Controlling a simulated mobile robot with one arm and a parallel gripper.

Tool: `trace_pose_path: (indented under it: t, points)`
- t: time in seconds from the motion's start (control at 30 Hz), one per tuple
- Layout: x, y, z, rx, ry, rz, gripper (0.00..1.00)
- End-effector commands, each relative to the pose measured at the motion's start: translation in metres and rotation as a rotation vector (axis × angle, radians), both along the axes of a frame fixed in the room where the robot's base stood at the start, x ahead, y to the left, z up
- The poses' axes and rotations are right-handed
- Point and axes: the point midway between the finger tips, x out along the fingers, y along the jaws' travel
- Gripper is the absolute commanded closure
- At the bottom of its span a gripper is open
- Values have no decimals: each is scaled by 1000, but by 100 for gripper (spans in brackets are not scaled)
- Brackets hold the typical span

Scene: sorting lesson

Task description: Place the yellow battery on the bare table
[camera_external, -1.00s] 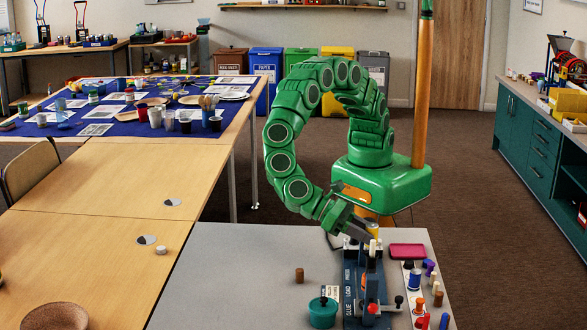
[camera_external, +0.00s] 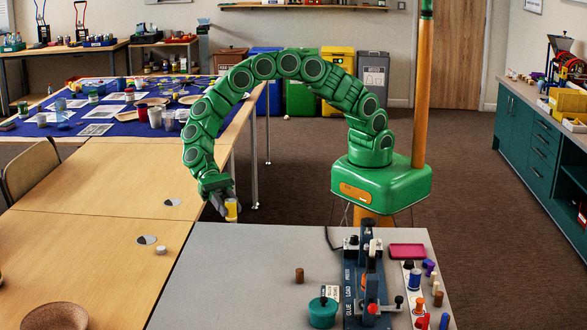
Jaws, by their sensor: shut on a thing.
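The yellow battery (camera_external: 231,210), a small upright cylinder with a pale top, is in my gripper (camera_external: 228,200). My gripper is shut on it at the far left corner of the grey table (camera_external: 240,270). The battery's lower end shows near the table's back edge; I cannot tell how high above the surface it is. The middle and left of the grey table are bare. Part of my fingers is hidden behind the battery.
A blue press-like device (camera_external: 368,275) stands on the grey table, with a teal pot (camera_external: 322,313) and a brown cylinder (camera_external: 299,275) to its left. A pink tray (camera_external: 407,251) and several small cylinders are at right. A wooden table (camera_external: 110,190) adjoins at left.

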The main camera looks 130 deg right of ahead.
Motion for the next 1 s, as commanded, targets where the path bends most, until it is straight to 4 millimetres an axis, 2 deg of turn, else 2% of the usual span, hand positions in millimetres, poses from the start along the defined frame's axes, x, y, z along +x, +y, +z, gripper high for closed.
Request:
trace_pose_path:
  t: [0.03, 0.27, 0.47, 0.77, 1.0]
  points:
    - [3, -23, 0, 1, 0, -35, 100]
    - [7, -116, -3, 0, -2, -174, 100]
    - [0, -197, -5, -1, -2, -296, 100]
    - [-29, -317, -10, -1, -1, -481, 100]
    - [-66, -407, -14, 0, 0, -627, 100]
